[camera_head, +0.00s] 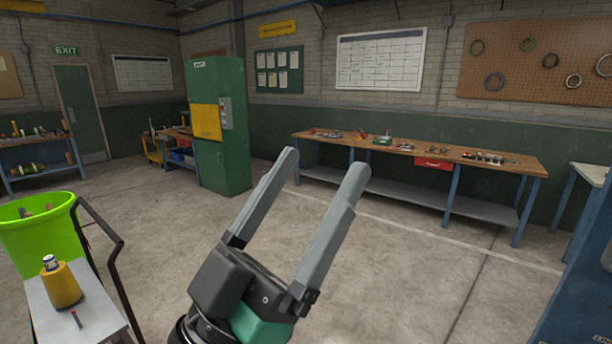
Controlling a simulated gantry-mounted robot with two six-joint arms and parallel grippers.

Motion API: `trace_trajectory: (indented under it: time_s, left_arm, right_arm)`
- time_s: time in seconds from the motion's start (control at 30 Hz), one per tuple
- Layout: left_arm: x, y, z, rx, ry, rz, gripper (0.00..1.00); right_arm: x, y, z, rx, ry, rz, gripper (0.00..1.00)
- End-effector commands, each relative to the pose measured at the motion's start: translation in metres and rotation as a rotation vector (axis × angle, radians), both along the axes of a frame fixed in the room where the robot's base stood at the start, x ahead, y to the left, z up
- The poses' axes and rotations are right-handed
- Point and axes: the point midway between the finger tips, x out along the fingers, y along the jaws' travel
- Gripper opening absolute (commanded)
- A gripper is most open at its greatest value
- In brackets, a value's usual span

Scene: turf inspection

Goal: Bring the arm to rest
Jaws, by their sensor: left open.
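My left gripper (323,163) rises from the bottom middle of the head view. Its two long grey fingers are apart and point up and to the right. Nothing is between them, and it touches nothing. Behind it are only bare concrete floor and, farther off, the long workbench (510,165). My right gripper is not in this view.
A green cabinet (225,150) stands farther back. The middle floor is clear.

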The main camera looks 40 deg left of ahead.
Motion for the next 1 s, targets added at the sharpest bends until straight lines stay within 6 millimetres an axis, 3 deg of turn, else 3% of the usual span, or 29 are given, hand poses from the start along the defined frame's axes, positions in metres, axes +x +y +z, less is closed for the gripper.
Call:
trace_trajectory:
  time_s: [0.03, 0.1, 0.37, 0.53, 0.67, 1.0]
  left_arm:
    - [-0.009, -0.006, 0.016, 0.013, -0.035, -0.014, 0.86]
    - [-0.015, -0.011, 0.025, 0.023, -0.055, -0.023, 0.86]
    - [-0.016, -0.011, 0.027, 0.024, -0.059, -0.023, 0.86]
    - [-0.016, -0.011, 0.052, 0.024, -0.057, -0.022, 0.86]
    - [-0.016, -0.011, 0.102, 0.024, -0.057, -0.022, 0.86]
    - [-0.016, -0.011, 0.270, 0.023, -0.057, -0.022, 0.86]
  right_arm:
    - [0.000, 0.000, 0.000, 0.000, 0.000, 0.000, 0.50]
    - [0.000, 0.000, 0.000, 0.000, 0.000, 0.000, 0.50]
    - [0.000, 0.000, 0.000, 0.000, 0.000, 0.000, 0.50]
    - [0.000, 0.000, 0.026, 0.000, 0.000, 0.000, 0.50]
    - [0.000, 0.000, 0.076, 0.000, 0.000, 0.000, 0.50]
    - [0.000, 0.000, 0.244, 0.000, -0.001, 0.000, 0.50]
